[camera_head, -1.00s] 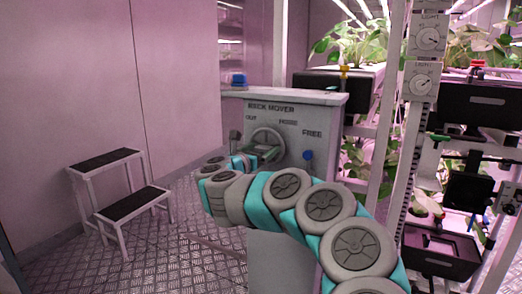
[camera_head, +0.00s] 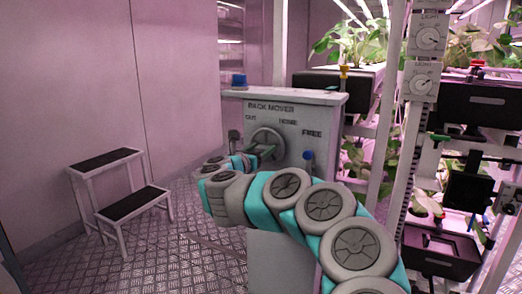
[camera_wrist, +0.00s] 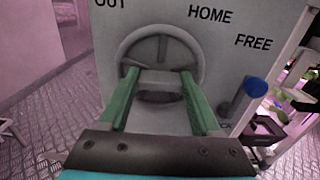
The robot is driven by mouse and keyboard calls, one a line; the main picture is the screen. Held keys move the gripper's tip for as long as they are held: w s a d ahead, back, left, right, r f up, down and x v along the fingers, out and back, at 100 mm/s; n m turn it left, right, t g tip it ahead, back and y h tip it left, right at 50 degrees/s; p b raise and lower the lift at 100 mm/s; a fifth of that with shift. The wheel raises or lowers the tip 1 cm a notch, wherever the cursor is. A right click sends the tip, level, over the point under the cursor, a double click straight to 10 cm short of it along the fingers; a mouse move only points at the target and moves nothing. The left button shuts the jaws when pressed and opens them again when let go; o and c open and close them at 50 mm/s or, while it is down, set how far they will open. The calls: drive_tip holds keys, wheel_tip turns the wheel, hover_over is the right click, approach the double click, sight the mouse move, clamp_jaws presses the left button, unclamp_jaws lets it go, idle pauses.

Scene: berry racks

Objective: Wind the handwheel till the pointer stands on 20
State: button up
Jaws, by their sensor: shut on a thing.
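The grey handwheel (camera_head: 266,130) is on the front of the rack mover box (camera_head: 318,101). In the wrist view the handwheel (camera_wrist: 127,45) is close, with its upper rim and a spoke showing above my fingers. My gripper (camera_wrist: 160,82) has green fingers that are shut on a grey part of the handwheel, low in the wheel. In the head view my gripper (camera_head: 262,150) is at the handwheel, partly hidden by my arm. No pointer or scale marked 20 can be made out in these views.
A blue-knobbed lever (camera_head: 308,155) is right of the wheel, under the word FREE; its knob (camera_wrist: 257,88) is near my right finger. A blue object (camera_head: 239,80) is at the box's top left. A step stool (camera_head: 120,195) stands left. Plant racks (camera_head: 345,82) stand right.

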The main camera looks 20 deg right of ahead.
drive_tip(key=n, duration=0.4)
drive_tip(key=shift+w+p, duration=0.1)
drive_tip(key=shift+p, duration=0.2)
drive_tip(key=n+p, duration=0.1)
drive_tip(key=n, duration=0.3)
drive_tip(key=shift+a+n+p, duration=0.1)
drive_tip(key=shift+n+p, duration=0.2)
drive_tip(key=shift+n, duration=0.1)
drive_tip(key=n+p, duration=0.2)
drive_tip(key=n, duration=0.2)
drive_tip(key=shift+w, duration=0.1)
drive_tip(key=n+p, duration=0.3)
drive_tip(key=n, duration=0.2)
drive_tip(key=shift+f+p, duration=0.15)
drive_tip(key=shift+p, duration=0.15)
drive_tip(key=n+p, duration=0.1)
drive_tip(key=n, duration=0.2)
drive_tip(key=shift+f+n, duration=0.15)
drive_tip(key=shift+n, duration=0.15)
drive_tip(key=shift+f+n+p, duration=0.15)
drive_tip(key=shift+n+p, duration=0.05)
drive_tip(key=shift+n, duration=2.8)
drive_tip(key=shift+f+n+p, duration=0.1)
drive_tip(key=shift+n+p, duration=0.05)
drive_tip(key=shift+n, duration=2.85)
